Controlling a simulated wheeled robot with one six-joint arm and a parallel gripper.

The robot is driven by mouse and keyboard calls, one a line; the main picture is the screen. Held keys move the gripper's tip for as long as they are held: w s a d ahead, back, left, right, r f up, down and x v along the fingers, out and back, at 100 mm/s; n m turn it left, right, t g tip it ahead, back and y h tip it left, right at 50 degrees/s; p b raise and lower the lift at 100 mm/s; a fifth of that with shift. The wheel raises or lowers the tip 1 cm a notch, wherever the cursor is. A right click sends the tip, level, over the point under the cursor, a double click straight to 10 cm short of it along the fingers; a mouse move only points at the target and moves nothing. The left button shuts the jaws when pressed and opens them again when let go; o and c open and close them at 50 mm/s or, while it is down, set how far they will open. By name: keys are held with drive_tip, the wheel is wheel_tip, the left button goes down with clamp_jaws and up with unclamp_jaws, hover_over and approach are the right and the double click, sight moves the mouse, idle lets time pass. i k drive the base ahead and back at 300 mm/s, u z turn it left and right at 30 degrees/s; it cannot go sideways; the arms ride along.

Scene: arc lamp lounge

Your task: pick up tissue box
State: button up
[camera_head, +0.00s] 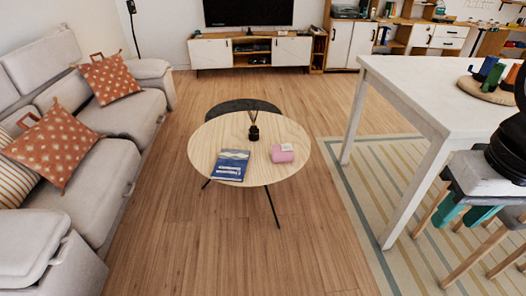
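A pink box (283,153), which looks like the tissue box, sits on the right part of the round wooden coffee table (215,133). A pale patch shows on its top; it is too small to make out details. My gripper (463,216) is at the right edge of the head view, with two teal fingertips pointing down and a gap between them. It is open and I see nothing held in it. It is well to the right of the pink box and apart from it, in front of the white table.
A blue book (231,165) and a dark reed diffuser (253,131) share the coffee table. A dark oval piece (240,106) shows behind it. A grey sofa (120,150) stands left, a white table (420,80) right. Wooden floor (190,250) in front is clear.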

sight(278, 156)
drive_tip(key=u, duration=0.2)
drive_tip(key=i, duration=1.3)
drive_tip(key=u, duration=0.05)
